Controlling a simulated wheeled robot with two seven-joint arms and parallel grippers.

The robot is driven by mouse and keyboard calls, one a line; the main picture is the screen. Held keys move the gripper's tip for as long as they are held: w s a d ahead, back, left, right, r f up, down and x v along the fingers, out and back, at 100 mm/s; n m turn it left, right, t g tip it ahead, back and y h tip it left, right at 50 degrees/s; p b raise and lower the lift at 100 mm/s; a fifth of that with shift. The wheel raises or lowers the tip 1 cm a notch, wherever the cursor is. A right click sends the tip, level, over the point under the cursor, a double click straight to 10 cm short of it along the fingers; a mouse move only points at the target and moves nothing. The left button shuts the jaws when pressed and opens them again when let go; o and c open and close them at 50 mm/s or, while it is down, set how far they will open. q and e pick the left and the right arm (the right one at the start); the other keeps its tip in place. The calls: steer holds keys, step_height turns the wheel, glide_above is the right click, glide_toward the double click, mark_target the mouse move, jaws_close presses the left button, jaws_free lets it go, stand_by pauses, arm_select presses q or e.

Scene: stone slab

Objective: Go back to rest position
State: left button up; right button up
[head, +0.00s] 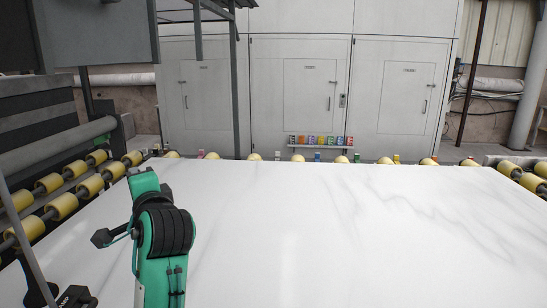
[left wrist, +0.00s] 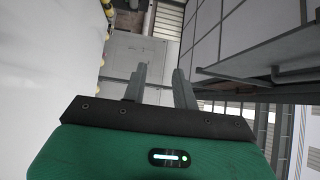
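A large white stone slab with faint grey veins (head: 330,220) fills the middle and front of the head view. My left arm rises over the slab's left part, with a green and black bent joint. The fingers of my left gripper cannot be made out in the head view. In the left wrist view my left gripper (left wrist: 160,70) shows two grey fingers apart, with nothing between them. My right arm and gripper are not in view.
Yellow rollers (head: 52,183) line the left side, with more rollers (head: 528,180) at the right. Small coloured blocks (head: 318,156) stand along the slab's far edge. Grey cabinets (head: 300,90) stand behind. A dark metal frame (head: 95,35) hangs at upper left. The slab's top looks bare.

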arm_select(q)
steer(key=s+f+n+g+h, duration=0.15)
steer(key=s+f, duration=0.25)
steer(key=f, duration=0.6)
steer(key=s+d+f+n+g+h, duration=0.1)
steer(key=s+f+g+h, duration=0.2)
steer(key=f, duration=0.8)
steer(key=s+f+n+h, duration=0.15)
steer(key=s+f, duration=0.35)
steer(key=f, duration=0.5)
steer(key=s+d+f+n+g+h, duration=0.25)
steer(key=s+f, duration=0.45)
steer(key=s, duration=0.5)
steer(key=s+d+f+n+g+h, duration=0.2)
steer(key=s+f+g+h, duration=0.15)
steer(key=s+f, duration=0.65)
step_height(320, 180, down, 26)
steer(key=s+f+g, duration=0.1)
steer(key=g, duration=0.1)
steer(key=s+a+f, duration=0.1)
steer(key=s+f, duration=0.9)
steer(key=s+a+f+g+y, duration=0.1)
steer(key=s+a+f, duration=0.1)
steer(key=s+f, duration=0.8)
steer(key=shift+a+f+m, duration=0.25)
steer(key=shift+f+m, duration=0.1)
steer(key=shift+f, duration=0.25)
